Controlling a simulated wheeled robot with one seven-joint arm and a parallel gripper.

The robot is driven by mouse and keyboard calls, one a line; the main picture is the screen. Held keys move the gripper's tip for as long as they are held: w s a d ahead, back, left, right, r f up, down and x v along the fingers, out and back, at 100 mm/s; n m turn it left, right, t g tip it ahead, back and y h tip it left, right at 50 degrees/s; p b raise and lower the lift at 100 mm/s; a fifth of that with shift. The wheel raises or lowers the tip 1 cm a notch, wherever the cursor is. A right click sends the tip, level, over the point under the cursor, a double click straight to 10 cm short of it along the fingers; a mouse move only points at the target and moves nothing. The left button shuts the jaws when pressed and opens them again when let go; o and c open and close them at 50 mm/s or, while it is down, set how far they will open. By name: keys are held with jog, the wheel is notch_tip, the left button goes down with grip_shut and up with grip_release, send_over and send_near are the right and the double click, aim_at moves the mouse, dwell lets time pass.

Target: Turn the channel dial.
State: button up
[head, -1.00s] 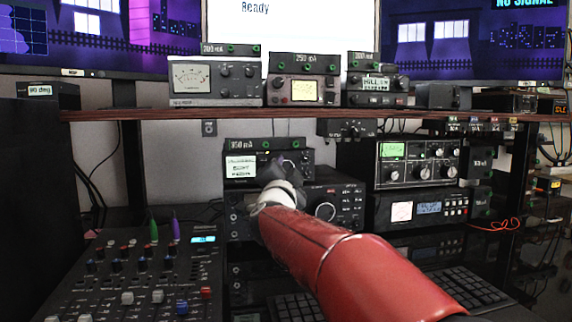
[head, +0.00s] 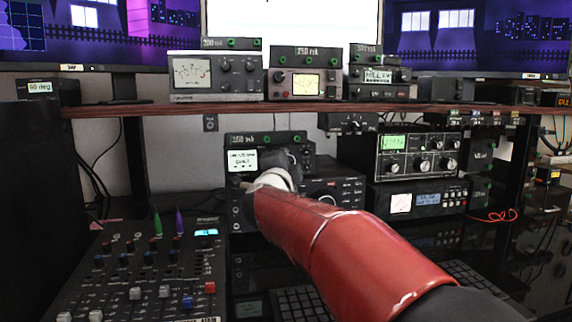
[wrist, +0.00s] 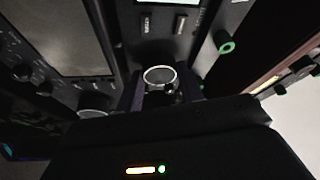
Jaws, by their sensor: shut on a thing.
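My gripper (head: 284,160) is at the front of the black radio (head: 242,139) under the shelf, in the middle of the head view. The radio has a lit white display (head: 242,161) on its left. In the wrist view, a round dark knob with a silver rim (wrist: 160,75) sits between the two fingertips of my gripper (wrist: 161,88), which are shut on it. I take this knob to be the channel dial; no label on it is readable. My gripper and red arm hide part of the radio front in the head view.
A larger black unit (head: 345,188) is directly below the radio. Two stacked units (head: 420,157) stand to the right. A mixer with sliders (head: 130,265) lies at front left. The wooden shelf edge (head: 200,109) runs just above, and a keyboard (head: 300,302) lies below.

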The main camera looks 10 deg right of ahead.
jog(key=o, duration=1)
